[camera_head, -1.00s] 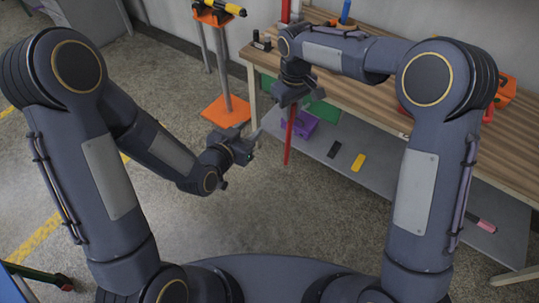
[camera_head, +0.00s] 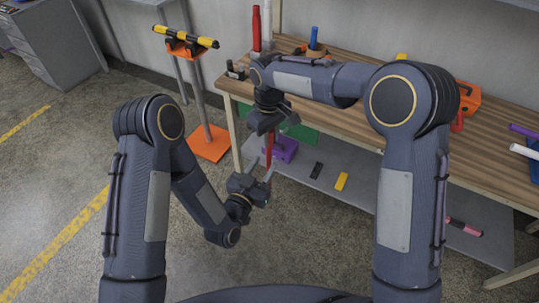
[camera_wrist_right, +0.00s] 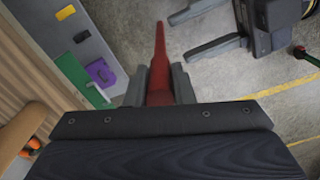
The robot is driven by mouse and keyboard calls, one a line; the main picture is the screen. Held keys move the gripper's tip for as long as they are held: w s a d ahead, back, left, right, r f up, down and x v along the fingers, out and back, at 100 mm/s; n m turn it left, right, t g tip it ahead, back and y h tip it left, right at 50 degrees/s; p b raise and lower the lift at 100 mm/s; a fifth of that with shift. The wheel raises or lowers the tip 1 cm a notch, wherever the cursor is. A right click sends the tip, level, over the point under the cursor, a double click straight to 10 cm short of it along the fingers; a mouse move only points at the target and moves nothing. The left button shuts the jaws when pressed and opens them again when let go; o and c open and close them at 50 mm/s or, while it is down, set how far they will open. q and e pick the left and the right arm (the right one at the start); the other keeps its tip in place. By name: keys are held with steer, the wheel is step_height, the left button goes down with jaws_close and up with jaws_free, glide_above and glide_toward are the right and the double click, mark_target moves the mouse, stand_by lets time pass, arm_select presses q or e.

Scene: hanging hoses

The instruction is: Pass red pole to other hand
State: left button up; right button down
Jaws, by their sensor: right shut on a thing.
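The red pole (camera_head: 269,147) hangs down from my right gripper (camera_head: 267,128) in the head view, in front of the bench. In the right wrist view the red pole (camera_wrist_right: 160,62) points away between the fingers of my right gripper (camera_wrist_right: 160,85), which is shut on it. In the right wrist view the open fingers of my left gripper (camera_wrist_right: 205,32) lie to the right of the pole's tip. I cannot tell whether they touch it.
A wooden workbench (camera_head: 345,112) with a grey lower shelf (camera_head: 365,196) stands behind and right. A purple block (camera_head: 285,148), a black block (camera_head: 317,170) and a yellow block (camera_head: 341,181) lie on the shelf. An orange-based stand (camera_head: 209,143) is at the left. Floor is free at the left.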

mark_target(271, 155)
arm_select(q)
steer(key=x, duration=0.6)
steer(key=shift+s, duration=0.1)
jaws_close()
arm_select(e)
steer(key=c, duration=1.1)
jaws_free()
steer(key=shift+c, duration=0.2)
